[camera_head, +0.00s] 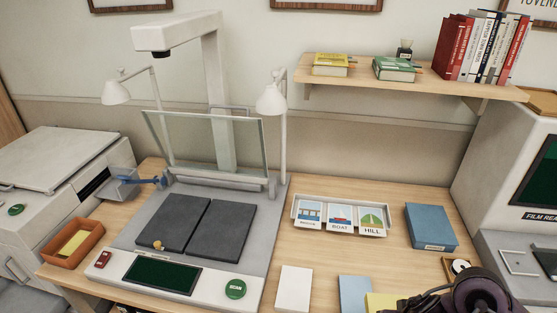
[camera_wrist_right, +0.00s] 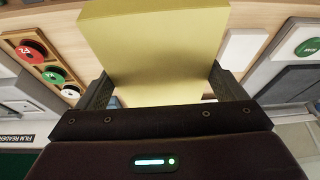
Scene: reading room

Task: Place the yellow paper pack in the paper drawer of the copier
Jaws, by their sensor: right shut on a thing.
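The yellow paper pack (camera_wrist_right: 150,50) is clamped between the two dark fingers of my right gripper (camera_wrist_right: 163,88) in the wrist view. In the head view a corner of the yellow pack (camera_head: 382,302) shows at the bottom edge, beside my dark right wrist. Whether it touches the table is unclear. The copier (camera_head: 55,160) is a pale machine at the far left. A handle (camera_head: 15,268) shows on its front at the picture's left edge. I cannot see an open drawer; the lower front is cut off. My left gripper is not in view.
A white pack (camera_head: 294,288) and a blue pack (camera_head: 355,293) lie left of the yellow one. The book scanner (camera_head: 205,230) fills the middle-left table. A brown tray (camera_head: 92,243) stands beside the copier. The film reader (camera_head: 510,170) is at right.

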